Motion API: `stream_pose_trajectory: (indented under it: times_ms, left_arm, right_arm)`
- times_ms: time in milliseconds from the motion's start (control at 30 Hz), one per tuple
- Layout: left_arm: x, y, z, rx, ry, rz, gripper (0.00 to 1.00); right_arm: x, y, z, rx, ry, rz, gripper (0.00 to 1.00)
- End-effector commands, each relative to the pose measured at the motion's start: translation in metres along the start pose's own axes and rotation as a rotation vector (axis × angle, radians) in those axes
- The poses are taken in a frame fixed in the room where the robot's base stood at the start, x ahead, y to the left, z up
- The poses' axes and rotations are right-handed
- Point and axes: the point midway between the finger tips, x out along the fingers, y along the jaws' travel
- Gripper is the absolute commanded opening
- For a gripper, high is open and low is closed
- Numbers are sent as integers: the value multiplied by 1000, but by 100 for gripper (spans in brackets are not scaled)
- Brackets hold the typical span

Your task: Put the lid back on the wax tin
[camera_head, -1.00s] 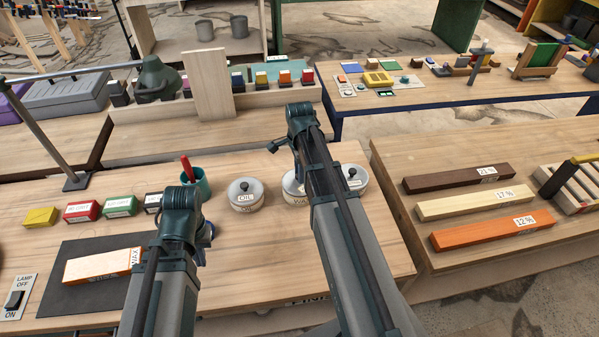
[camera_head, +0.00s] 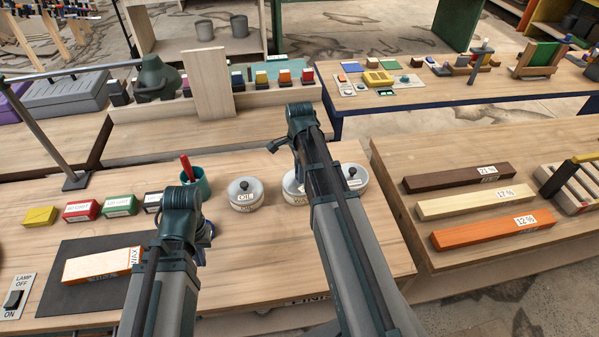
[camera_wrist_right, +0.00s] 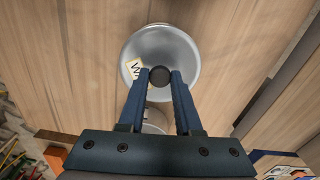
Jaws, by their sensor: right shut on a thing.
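In the right wrist view a round pale metal lid (camera_wrist_right: 178,62) with a black knob (camera_wrist_right: 160,76) lies in front of my right gripper (camera_wrist_right: 159,78). The right fingers are shut on the knob. A label at the lid's left shows a "W". Another round metal thing (camera_wrist_right: 155,118) shows partly between the fingers. In the head view the middle tin (camera_head: 292,187) is mostly hidden by my right arm, and whether its lid is seated cannot be told. My left gripper (camera_head: 205,238) is mostly hidden behind its wrist, over the bench beside the dark mat.
A lidded OIL tin (camera_head: 246,197) stands left of the middle tin, another tin (camera_head: 355,178) to its right. A teal cup (camera_head: 197,182) and several small boxes stand further left. Bench front centre is clear.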

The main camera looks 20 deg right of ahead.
Motion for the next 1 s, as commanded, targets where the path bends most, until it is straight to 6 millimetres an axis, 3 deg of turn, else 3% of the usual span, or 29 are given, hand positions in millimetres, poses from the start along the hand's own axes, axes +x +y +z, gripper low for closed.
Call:
stream_pose_trajectory:
  times_ms: [200,233,400,600,800,1000]
  left_arm:
    - [0,0,0,0,0,0,0]
    - [0,0,0,0,0,0,0]
    - [0,0,0,0,0,0,0]
    - [0,0,0,0,0,0,0]
    - [0,0,0,0,0,0,0]
    - [0,0,0,0,0,0,0]
  right_arm:
    - [0,0,0,0,0,0,0]
    - [0,0,0,0,0,0,38]
    - [0,0,0,0,0,0,68]
    - [0,0,0,0,0,0,68]
    - [0,0,0,0,0,0,98]
    - [0,0,0,0,0,0,98]
